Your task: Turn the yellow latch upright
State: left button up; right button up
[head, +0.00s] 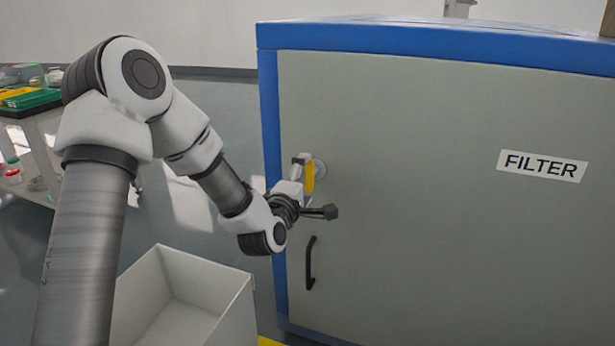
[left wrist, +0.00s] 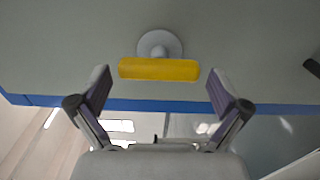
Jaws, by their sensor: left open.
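The yellow latch (head: 309,176) is a short bar on a round grey base on the door, near its left edge. It stands upright in the head view and lies across the picture in the left wrist view (left wrist: 158,69). My left gripper (head: 303,181) is at the latch and partly covers it. In the left wrist view the gripper (left wrist: 158,85) is open and empty. Its fingers lie just beyond the two ends of the bar, with visible gaps. My right gripper is in neither view.
The grey cabinet door (head: 430,230) has a blue frame and a FILTER label (head: 542,166). A black handle (head: 310,263) is below the latch. An open white bin (head: 228,312) stands on the floor to the left. A table with trays (head: 30,98) is at the far left.

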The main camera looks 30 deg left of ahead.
pick_arm(q)
jog(key=v, duration=0.6)
jog(key=s+d+f+m+g+h, duration=0.1)
jog(key=s+d+f+m+g, duration=0.3)
jog(key=f, duration=0.7)
jog(key=s+d+f+m+g+h, duration=0.25)
jog(key=s+f, duration=0.25)
jog(key=f, duration=0.7)
jog(key=s+d+f+m+g+h, duration=0.1)
jog(key=s+d+f+m+g, duration=0.25)
jog(key=f, duration=0.75)
jog(key=s+d+f+m+g, duration=0.1)
jog(key=s+f+m+g, duration=0.35)
jog(key=s, duration=0.45)
jog(key=s+d+f+m+g, duration=0.25)
jog(key=s+m, duration=0.35)
jog(key=s, duration=0.3)
notch_tip(320, 180, up, 29)
jog(key=p, duration=2.9)
jog(key=shift+a, duration=0.35)
